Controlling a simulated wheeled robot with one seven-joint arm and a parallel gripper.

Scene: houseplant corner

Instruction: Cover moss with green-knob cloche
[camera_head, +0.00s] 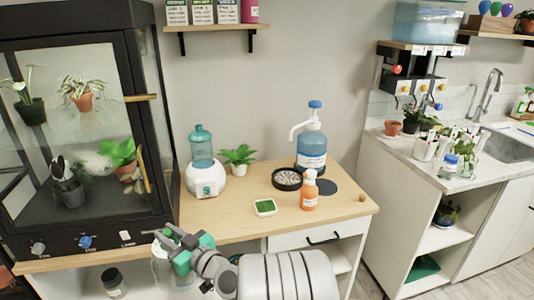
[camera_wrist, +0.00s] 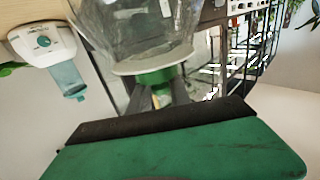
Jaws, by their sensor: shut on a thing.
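The moss (camera_head: 265,207) is a green patch in a small white square dish on the wooden counter, with nothing over it. My gripper (camera_head: 176,246) is at the counter's front edge, left of and nearer than the moss. In the wrist view my gripper (camera_wrist: 158,92) is shut on the green knob of the clear cloche (camera_wrist: 135,35). The cloche's dome extends away from the fingers. In the head view the clear cloche (camera_head: 160,268) shows partly beside and below my gripper, which hides some of it.
An orange bottle (camera_head: 309,190) and a dark round dish (camera_head: 287,180) stand close to the moss. A white-and-teal device (camera_head: 205,178) and a potted plant (camera_head: 240,157) are behind. A glass cabinet (camera_head: 78,120) stands left. The counter left of the moss is clear.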

